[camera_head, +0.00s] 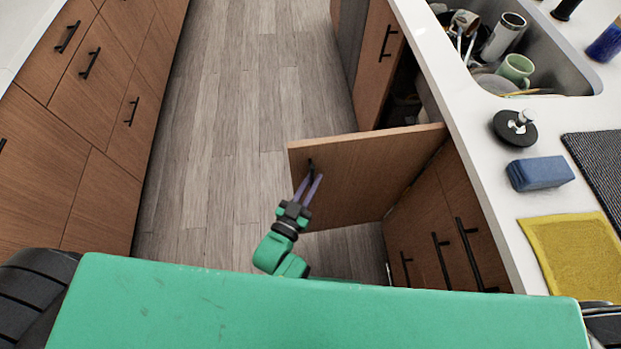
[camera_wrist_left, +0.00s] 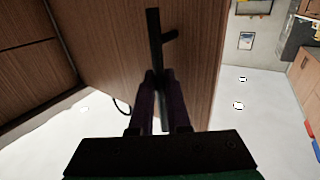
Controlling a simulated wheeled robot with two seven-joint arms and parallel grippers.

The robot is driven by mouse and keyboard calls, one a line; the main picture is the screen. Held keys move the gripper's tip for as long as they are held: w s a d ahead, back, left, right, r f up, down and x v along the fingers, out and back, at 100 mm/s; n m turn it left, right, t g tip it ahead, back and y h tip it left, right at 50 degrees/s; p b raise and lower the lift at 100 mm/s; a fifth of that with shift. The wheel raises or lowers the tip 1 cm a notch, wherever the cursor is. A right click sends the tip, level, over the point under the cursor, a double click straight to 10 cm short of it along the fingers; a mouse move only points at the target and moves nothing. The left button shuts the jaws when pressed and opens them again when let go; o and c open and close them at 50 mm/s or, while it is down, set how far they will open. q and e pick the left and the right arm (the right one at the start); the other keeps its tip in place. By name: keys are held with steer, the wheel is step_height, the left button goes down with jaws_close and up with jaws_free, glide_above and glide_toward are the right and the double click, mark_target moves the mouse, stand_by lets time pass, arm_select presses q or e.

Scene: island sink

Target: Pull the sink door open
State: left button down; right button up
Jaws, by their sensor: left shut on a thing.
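The wooden sink door (camera_head: 365,178) stands swung out from the island into the aisle, with its outer face towards me. The dark cabinet opening shows beyond it. My left gripper (camera_head: 312,176) is at the door's free edge, with its purple fingers shut on the black bar handle. In the left wrist view, the handle (camera_wrist_left: 154,40) stands between the fingers of the gripper (camera_wrist_left: 159,80), and the door (camera_wrist_left: 110,55) fills the upper middle. The fingers hide part of the handle. My right gripper is in neither view.
The white island counter (camera_head: 478,170) runs along the right, with a sink (camera_head: 560,75) holding dishes, a blue sponge (camera_head: 540,173) and a yellow cloth (camera_head: 575,255). Wooden drawers (camera_head: 105,75) line the left. The floor (camera_head: 235,100) between is clear.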

arm_select(q)
steer(key=c, duration=1.2)
jaws_free()
steer(key=shift+d, duration=0.15)
steer(key=shift+o, duration=0.2)
steer(key=b+v, duration=0.1)
steer(key=v, duration=1.3)
steer(key=shift+s, duration=0.25)
steer(key=s+a+f+g+y, duration=0.1)
steer(key=s+a+f+g, duration=0.2)
steer(key=f, duration=0.8)
steer(key=a+f+g+y, duration=0.1)
steer(key=a+f+g, duration=0.25)
steer(key=f, duration=0.75)
steer(key=s+a+f+n+g+y, duration=0.1)
steer(key=s+a+f+g+y, duration=0.3)
steer(key=s+a+f+g, duration=0.5)
step_height(320, 180, down, 4)
steer(key=s+a, duration=0.2)
steer(key=shift+s+a+n, duration=0.3)
steer(key=shift+a+n, duration=0.1)
